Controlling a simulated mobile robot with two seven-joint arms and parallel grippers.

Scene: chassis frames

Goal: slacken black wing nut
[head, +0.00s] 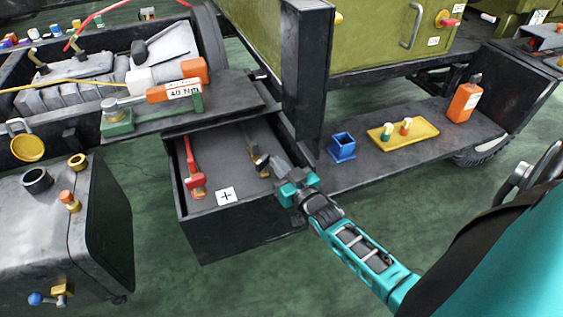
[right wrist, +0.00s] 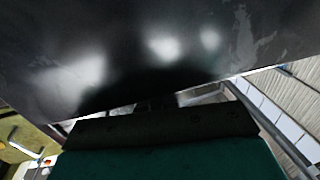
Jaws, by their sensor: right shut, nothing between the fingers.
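My right gripper (head: 274,164) reaches into the open black drawer (head: 240,222) from the lower right. Its fingers are shut with nothing between them, beside a small dark piece with a brass-coloured part (head: 260,165). This may be the black wing nut, but it is too small and too covered by the gripper to be sure. I cannot tell whether the fingers touch it. In the right wrist view a dark glossy surface (right wrist: 150,60) fills most of the picture, and no wing nut shows there. My left gripper is not in view.
A red tool (head: 194,180) and a white plus-marked tag (head: 225,196) are in the drawer. A black post (head: 305,80) rises close behind my gripper. A blue holder (head: 342,147), yellow tray (head: 390,139) and orange bottle (head: 464,102) stand on the shelf at right.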

